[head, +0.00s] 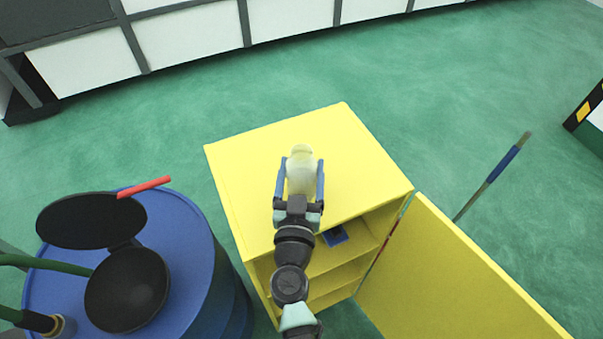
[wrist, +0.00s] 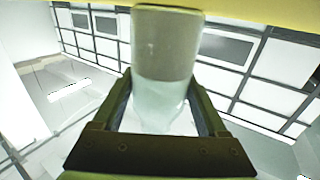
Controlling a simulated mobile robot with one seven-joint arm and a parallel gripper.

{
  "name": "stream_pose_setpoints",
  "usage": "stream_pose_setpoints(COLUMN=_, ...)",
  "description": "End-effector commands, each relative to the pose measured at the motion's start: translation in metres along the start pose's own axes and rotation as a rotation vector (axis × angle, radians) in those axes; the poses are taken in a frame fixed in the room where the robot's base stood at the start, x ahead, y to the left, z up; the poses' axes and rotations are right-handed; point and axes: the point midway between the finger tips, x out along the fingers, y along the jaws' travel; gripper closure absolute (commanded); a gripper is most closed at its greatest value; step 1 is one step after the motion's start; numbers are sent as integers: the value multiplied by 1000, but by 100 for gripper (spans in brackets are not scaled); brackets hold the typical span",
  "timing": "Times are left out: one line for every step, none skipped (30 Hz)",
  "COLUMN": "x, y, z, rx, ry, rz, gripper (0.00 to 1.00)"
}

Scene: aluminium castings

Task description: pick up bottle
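A pale, translucent bottle (head: 301,172) with a rounded end shows above the top of the yellow cabinet (head: 240,165) in the head view. My gripper (head: 301,165) reaches over the cabinet with one blue finger on each side of the bottle. In the wrist view, the bottle (wrist: 166,60) is between the two fingers of my gripper (wrist: 163,75), its greyish part toward the yellow surface at the top edge. The fingers lie close along its sides. Whether they press on it, and whether the bottle rests on the cabinet, I cannot tell.
The cabinet's yellow door (head: 440,270) stands open at the right, and a dark blue item (head: 334,235) lies on a shelf inside. A blue drum (head: 190,240) with black discs and a red bar (head: 144,187) stands at the left. Green floor (head: 420,80) behind is clear.

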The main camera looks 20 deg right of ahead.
Motion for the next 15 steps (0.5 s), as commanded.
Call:
stream_pose_setpoints(x=0, y=0, z=0, rx=0, ry=0, rz=0, gripper=36)
stream_pose_setpoints(x=0, y=0, z=0, rx=0, ry=0, rz=0, gripper=41)
stream_pose_setpoints(x=0, y=0, z=0, rx=0, ry=0, rz=0, gripper=49)
stream_pose_setpoints(x=0, y=0, z=0, rx=0, ry=0, rz=0, gripper=54)
stream_pose_setpoints(x=0, y=0, z=0, rx=0, ry=0, rz=0, gripper=59)
stream_pose_setpoints(x=0, y=0, z=0, rx=0, ry=0, rz=0, gripper=67)
stream_pose_setpoints(x=0, y=0, z=0, rx=0, ry=0, rz=0, gripper=72)
stream_pose_setpoints(x=0, y=0, z=0, rx=0, ry=0, rz=0, gripper=77)
stream_pose_setpoints(x=0, y=0, z=0, rx=0, ry=0, rz=0, gripper=85)
stream_pose_setpoints(x=0, y=0, z=0, rx=0, ry=0, rz=0, gripper=90)
stream_pose_setpoints(x=0, y=0, z=0, rx=0, ry=0, rz=0, gripper=94)
stream_pose_setpoints(x=0, y=0, z=-1, rx=0, ry=2, rz=0, gripper=94)
stream_pose_setpoints(x=0, y=0, z=-1, rx=0, ry=2, rz=0, gripper=94)
stream_pose_setpoints(x=0, y=0, z=-1, rx=0, ry=2, rz=0, gripper=94)
stream_pose_setpoints(x=0, y=0, z=-1, rx=0, ry=2, rz=0, gripper=94)
